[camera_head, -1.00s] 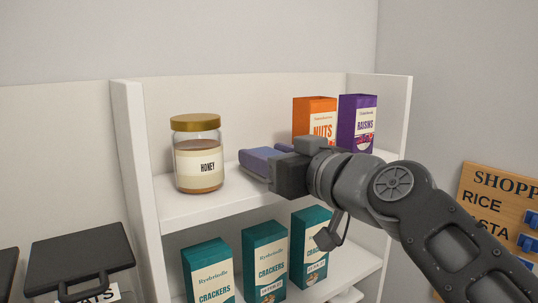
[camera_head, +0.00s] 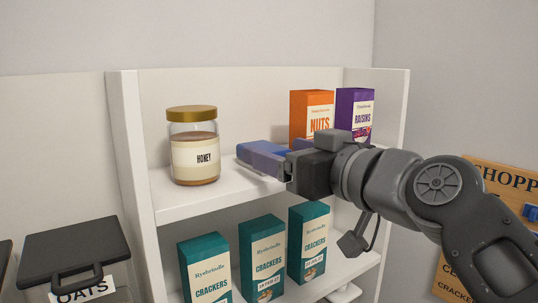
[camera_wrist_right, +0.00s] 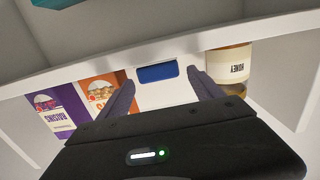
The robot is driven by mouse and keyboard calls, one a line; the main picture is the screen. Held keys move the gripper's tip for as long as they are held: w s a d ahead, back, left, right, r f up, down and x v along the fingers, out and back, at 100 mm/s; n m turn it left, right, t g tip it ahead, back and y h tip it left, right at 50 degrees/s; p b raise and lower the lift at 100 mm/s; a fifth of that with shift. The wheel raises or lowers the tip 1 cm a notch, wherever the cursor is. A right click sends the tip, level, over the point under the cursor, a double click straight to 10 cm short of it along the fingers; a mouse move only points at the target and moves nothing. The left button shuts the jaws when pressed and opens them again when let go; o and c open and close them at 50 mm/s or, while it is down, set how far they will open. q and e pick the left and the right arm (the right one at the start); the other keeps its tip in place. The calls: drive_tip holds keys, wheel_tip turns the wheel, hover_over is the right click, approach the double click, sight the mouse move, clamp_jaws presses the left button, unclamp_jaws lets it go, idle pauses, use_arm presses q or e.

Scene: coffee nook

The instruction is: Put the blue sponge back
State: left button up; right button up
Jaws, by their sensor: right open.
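The blue sponge (camera_head: 264,147) is on the upper shelf (camera_head: 185,200), between the honey jar (camera_head: 194,150) and the nuts box (camera_head: 308,115). In the right wrist view the sponge (camera_wrist_right: 158,72) shows as a blue block against the white shelf, lying between the fingers with a gap on both sides. My right gripper (camera_head: 262,158) reaches in from the right at shelf height and is open around the sponge. In the right wrist view its two dark fingers (camera_wrist_right: 163,92) are spread apart. The gripper hides part of the sponge in the head view. My left gripper is not in view.
The honey jar stands close left of the fingers. The nuts box and purple raisins box (camera_head: 355,112) stand behind the wrist. Several teal crackers boxes (camera_head: 262,258) fill the lower shelf. A dark-lidded oats container (camera_head: 75,250) is at lower left; a shopping board (camera_head: 485,175) hangs right.

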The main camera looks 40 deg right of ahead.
drive_tip(key=s+b, duration=0.1)
drive_tip(key=s, duration=0.6)
drive_tip(key=shift+s+r+b, duration=0.15)
drive_tip(key=shift+s+b, duration=0.15)
drive_tip(key=shift+b, duration=0.05)
